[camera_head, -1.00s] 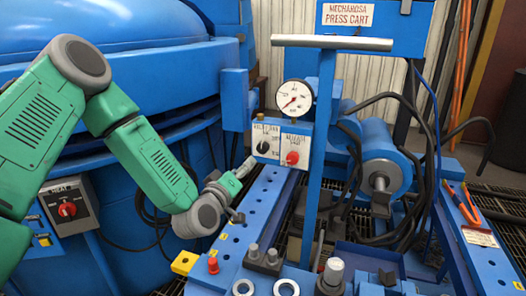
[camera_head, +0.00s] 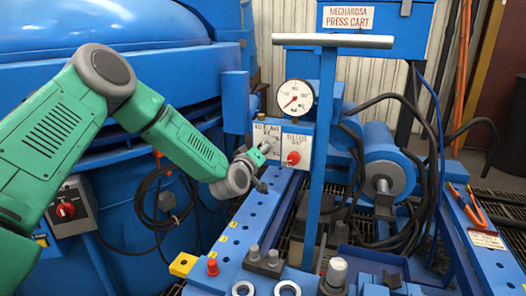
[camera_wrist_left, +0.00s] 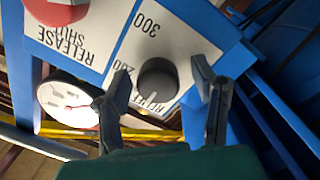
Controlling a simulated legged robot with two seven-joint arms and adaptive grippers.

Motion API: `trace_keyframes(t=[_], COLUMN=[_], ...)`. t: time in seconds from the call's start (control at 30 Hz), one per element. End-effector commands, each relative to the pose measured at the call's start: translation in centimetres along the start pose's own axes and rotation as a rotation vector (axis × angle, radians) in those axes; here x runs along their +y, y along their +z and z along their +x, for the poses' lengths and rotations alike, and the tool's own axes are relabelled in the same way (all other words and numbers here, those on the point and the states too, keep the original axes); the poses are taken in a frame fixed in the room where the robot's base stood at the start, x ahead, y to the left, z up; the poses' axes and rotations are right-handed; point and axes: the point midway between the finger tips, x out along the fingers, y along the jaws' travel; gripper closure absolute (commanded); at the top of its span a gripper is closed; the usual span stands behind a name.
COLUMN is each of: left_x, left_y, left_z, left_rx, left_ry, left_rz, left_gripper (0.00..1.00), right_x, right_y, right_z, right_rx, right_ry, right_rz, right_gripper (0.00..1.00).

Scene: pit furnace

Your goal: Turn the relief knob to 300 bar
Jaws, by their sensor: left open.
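The relief knob (camera_wrist_left: 157,79) is a dark round knob on a white label plate in the left wrist view. Its pale pointer mark faces the lower left, away from the printed 300 (camera_wrist_left: 147,25). My left gripper (camera_wrist_left: 160,84) is open, with one finger on each side of the knob; I cannot tell whether they touch it. The right gripper is not in view.
A red release knob (camera_head: 293,158) sits just right on its own plate, also in the wrist view (camera_wrist_left: 57,10). A pressure gauge (camera_head: 295,97) is above. A blue upright post (camera_head: 320,150) with a grey crossbar (camera_head: 332,41) stands to the right.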

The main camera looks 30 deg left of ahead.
Motion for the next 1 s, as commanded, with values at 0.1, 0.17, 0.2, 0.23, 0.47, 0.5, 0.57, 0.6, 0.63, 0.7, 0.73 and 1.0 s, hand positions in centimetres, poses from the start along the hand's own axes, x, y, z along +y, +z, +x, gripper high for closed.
trace_keyframes(t=[0.1,0.17,0.2,0.23,0.47,0.5,0.57,0.6,0.63,0.7,0.73,1.0], left_x=[0.0,-0.1,-0.1,-0.1,-0.2,-0.2,-0.2,-0.2,-0.2,-0.1,-0.1,0.0], left_y=[0.0,0.0,0.0,0.0,0.0,0.0,0.0,0.0,0.0,-0.1,-0.1,-0.2], left_z=[0.0,0.0,0.0,0.0,0.0,0.0,0.0,0.0,0.0,0.0,0.0,0.0], left_rx=[-0.001,-0.001,-0.001,-0.001,-0.001,-0.001,-0.002,-0.002,-0.003,-0.004,-0.005,-0.012], left_ry=[0.000,0.000,0.000,0.000,-0.002,-0.002,-0.003,-0.003,-0.004,-0.005,-0.005,-0.013], left_rz=[0.000,0.000,0.000,0.000,0.002,0.005,0.013,0.022,0.030,0.056,0.070,0.266], left_gripper=[0.47,0.54,0.69,0.79,0.97,0.97,0.97,0.97,0.97,0.97,0.97,0.97], right_x=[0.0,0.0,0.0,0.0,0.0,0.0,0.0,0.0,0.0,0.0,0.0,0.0], right_y=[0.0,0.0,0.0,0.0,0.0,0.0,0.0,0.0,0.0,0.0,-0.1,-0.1], right_z=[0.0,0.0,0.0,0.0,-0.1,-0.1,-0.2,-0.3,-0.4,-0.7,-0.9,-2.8], right_rx=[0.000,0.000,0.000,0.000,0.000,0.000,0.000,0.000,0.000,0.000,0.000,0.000], right_ry=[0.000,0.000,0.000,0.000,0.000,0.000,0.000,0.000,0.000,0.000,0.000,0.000], right_rz=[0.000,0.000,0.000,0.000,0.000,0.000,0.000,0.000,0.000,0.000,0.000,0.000], right_gripper=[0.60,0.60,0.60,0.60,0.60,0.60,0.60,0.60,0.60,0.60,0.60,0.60])
